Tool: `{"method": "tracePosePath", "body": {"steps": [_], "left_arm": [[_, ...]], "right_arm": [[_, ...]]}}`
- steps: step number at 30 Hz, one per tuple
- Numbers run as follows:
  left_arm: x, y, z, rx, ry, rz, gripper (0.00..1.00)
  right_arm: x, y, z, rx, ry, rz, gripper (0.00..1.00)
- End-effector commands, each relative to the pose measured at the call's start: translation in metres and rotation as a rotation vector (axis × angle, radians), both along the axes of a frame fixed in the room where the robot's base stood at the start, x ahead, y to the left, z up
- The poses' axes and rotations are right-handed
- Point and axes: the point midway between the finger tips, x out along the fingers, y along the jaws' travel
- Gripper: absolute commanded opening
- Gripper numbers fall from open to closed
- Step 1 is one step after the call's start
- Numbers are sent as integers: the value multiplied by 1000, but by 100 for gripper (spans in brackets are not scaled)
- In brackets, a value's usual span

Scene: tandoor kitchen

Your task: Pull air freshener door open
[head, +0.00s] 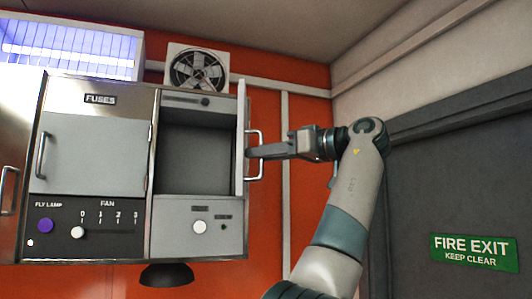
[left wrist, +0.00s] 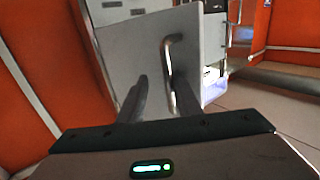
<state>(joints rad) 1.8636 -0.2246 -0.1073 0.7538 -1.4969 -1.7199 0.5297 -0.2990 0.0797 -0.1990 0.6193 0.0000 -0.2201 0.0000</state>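The grey door (head: 241,135) on the right half of the wall cabinet stands swung out, nearly edge-on in the head view, and its compartment (head: 195,158) is open and looks empty. The door's metal handle (head: 260,150) faces right. My left gripper (head: 250,153) is at this handle. In the left wrist view, the door panel (left wrist: 140,50) is ahead and the handle (left wrist: 168,62) stands close to the right finger. My left gripper (left wrist: 160,95) has its fingers apart, with a gap left of the handle. Whether a finger touches the handle is unclear. My right gripper is out of view.
The closed fuses door (head: 92,155) is left of the open compartment. Knobs line the panel (head: 85,228) below. A fan (head: 197,70) and a lit fly lamp (head: 70,45) are above. A dark fire exit door (head: 460,180) is at right.

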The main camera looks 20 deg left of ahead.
Motion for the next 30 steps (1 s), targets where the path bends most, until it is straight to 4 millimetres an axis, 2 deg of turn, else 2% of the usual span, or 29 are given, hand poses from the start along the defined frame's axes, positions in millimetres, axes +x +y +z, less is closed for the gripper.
{"method": "tracePosePath", "body": {"steps": [5,11,16,20,30], "left_arm": [[1,-1,-1,-2,1,-2,28],[0,-3,-1,-1,1,-2,28],[-2,-13,-2,-1,1,-3,28],[-5,-29,-2,0,1,-3,28],[-16,-88,2,1,1,-3,28]], "right_arm": [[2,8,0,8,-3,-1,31],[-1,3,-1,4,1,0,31],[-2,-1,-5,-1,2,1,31],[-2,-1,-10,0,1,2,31],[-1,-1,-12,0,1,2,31]]}}
